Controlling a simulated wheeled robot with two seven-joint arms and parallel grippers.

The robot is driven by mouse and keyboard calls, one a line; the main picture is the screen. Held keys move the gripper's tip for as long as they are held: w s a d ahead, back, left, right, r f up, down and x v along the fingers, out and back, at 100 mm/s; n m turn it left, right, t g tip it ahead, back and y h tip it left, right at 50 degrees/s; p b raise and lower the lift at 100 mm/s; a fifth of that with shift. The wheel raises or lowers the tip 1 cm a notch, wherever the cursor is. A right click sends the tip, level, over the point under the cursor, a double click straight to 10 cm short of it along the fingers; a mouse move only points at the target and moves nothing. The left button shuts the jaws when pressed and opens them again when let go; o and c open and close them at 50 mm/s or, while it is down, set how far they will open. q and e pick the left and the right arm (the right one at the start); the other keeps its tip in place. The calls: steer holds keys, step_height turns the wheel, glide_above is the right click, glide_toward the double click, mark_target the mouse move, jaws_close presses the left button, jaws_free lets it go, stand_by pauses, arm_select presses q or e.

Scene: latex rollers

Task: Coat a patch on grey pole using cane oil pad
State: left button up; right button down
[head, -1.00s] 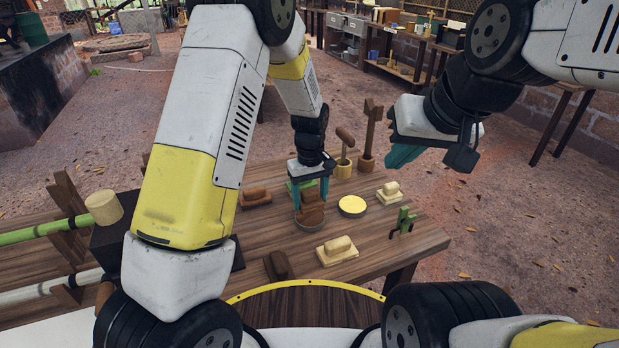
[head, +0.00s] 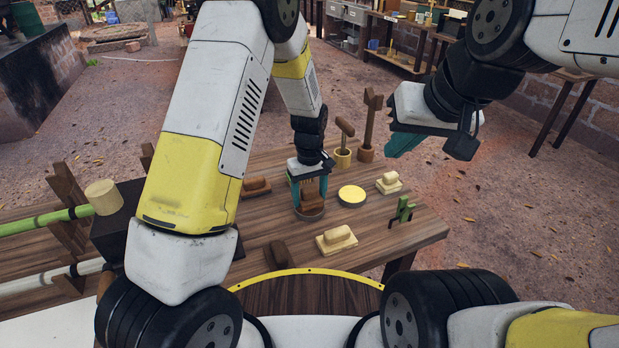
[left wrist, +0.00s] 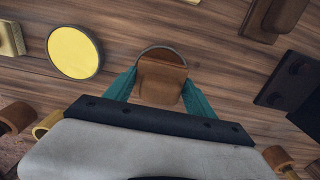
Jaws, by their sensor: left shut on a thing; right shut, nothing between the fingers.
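My left gripper (head: 309,193) is shut on a brown block-shaped pad (head: 312,188) over a round, dark-rimmed dish (head: 310,215). In the left wrist view, the pad (left wrist: 161,82) sits between the teal fingers and covers most of the dish (left wrist: 162,50). I cannot tell whether the pad touches the dish. The pale grey pole (head: 32,296) lies on wooden supports at the far left of the table, partly out of frame. My right gripper (head: 405,144) is shut and empty, raised beyond the table's right side. No label shows which pad carries cane oil.
A yellow-topped round dish (head: 352,196) is right of the held pad. Cream pads (head: 337,239) (head: 388,183), brown pads (head: 280,254) (head: 256,186) and a green holder (head: 403,210) stand around. A green pole (head: 40,222) and dark box (head: 120,225) are at left.

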mark_target(309, 188)
arm_select(q)
steer(key=shift+f, duration=0.55)
stand_by(1.4)
steer(key=shift+r, duration=3.55)
steer(key=shift+a, duration=0.1)
